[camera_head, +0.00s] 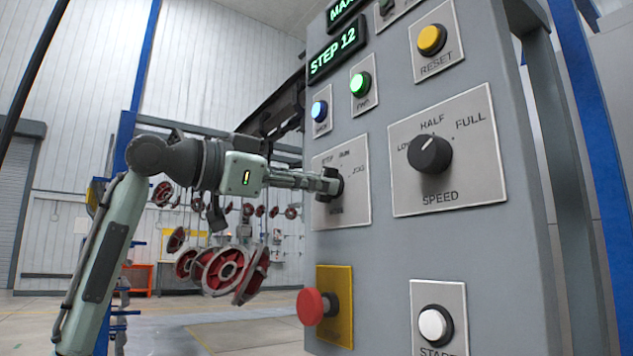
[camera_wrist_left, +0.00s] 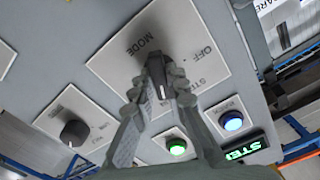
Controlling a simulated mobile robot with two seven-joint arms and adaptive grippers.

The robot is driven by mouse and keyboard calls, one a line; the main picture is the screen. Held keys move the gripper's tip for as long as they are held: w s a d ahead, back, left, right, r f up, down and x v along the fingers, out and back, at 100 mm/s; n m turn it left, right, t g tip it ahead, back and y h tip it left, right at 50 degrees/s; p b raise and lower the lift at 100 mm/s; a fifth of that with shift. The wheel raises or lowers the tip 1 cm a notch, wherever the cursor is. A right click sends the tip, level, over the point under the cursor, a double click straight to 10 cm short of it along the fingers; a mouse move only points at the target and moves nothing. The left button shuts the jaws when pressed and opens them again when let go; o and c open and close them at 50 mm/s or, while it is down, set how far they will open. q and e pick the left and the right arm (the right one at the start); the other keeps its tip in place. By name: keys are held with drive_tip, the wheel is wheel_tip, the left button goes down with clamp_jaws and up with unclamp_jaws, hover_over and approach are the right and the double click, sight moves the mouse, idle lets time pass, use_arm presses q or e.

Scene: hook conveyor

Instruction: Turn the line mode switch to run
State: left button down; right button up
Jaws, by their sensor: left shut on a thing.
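The mode switch (camera_head: 338,184) is a dark knob on a pale plate (camera_head: 358,205) on the grey control panel. STEP, RUN and JOG labels show around it in the head view. My left gripper (camera_head: 326,184) reaches it from the left and is shut on the knob. In the left wrist view the fingers (camera_wrist_left: 159,98) straddle the knob (camera_wrist_left: 156,70). Its white pointer line aims down the picture, past the STEP label; the label it points at is hidden by my fingers. OFF and MODE are readable there. My right gripper is not in view.
The speed knob (camera_head: 430,154) is right of the mode plate. A red mushroom button (camera_head: 312,306) and white start button (camera_head: 434,325) are below. Blue (camera_head: 319,110) and green (camera_head: 361,84) lamps are lit above, under a display (camera_head: 338,52) reading STEP 12. Red wheel-like parts (camera_head: 228,268) hang behind my arm.

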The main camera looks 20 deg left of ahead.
use_arm(q)
drive_tip(key=c, duration=1.5)
unclamp_jaws()
drive_tip(key=shift+c, duration=0.2)
drive_tip(key=v, duration=1.2)
drive_tip(key=shift+s+a, duration=0.1)
